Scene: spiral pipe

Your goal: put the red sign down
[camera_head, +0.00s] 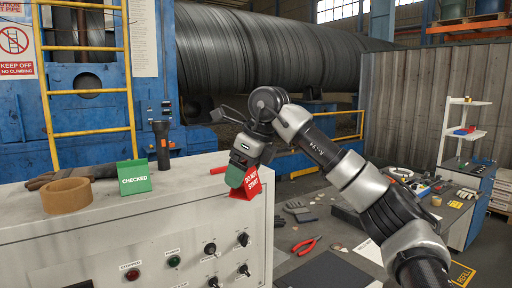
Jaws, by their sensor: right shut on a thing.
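The red sign (249,184), with white lettering that seems to read "do not start", is at the right end of the top of the grey control cabinet (190,228). My right gripper (240,172) is shut on it from above, and its fingers partly cover the sign. The sign looks tilted and is at the cabinet's front edge; I cannot tell whether it touches the top. A green "CHECKED" sign (134,178) stands on the cabinet to the left. My left gripper is not in view.
The cabinet top between the green sign and my gripper is mostly clear.

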